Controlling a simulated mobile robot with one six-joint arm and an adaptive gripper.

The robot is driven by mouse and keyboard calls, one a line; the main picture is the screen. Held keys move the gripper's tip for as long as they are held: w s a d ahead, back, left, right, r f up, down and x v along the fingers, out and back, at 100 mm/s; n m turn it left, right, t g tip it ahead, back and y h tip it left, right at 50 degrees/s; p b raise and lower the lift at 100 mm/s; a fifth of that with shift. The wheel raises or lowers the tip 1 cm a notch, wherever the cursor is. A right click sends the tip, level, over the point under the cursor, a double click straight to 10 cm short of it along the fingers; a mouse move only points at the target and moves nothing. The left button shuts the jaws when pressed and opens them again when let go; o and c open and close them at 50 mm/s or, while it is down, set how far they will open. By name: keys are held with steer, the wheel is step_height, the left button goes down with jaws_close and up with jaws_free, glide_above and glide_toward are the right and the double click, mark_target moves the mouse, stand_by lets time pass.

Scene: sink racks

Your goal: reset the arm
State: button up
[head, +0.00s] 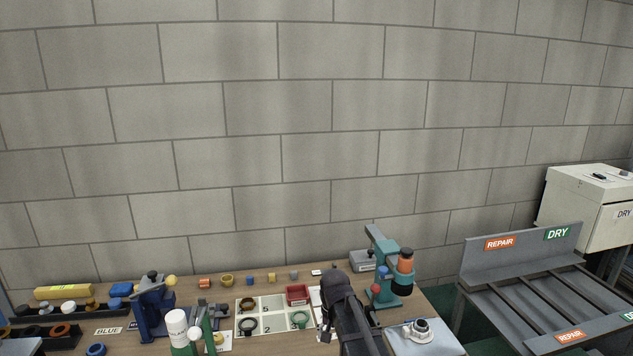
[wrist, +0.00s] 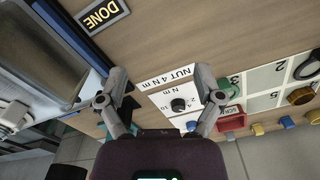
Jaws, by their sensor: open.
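My gripper (wrist: 162,82) is in the wrist view with its two grey fingers spread wide apart. Nothing is between the fingers. In the head view my dark arm reaches over the front of the workbench, right of the tray, and I cannot make out the fingertips there.
A numbered white tray (head: 273,303) with rings and a red bin (head: 298,294) is left of my arm. A teal press-like device (head: 384,262) stands close on its right. A grey rack (head: 520,240) is farther right. The space above the bench is clear.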

steer(key=s+d+f+b, duration=0.1)
steer(key=s+d, duration=0.3)
steer(key=s, duration=0.1)
steer(key=s+d+f+n+b, duration=0.1)
steer(key=s+d, duration=0.3)
steer(key=s, duration=0.1)
steer(key=s+d+f+n+b, duration=0.1)
steer(key=s+d, duration=0.3)
steer(key=s, duration=0.1)
steer(key=shift+s+d, duration=0.2)
steer(key=shift+s, duration=0.15)
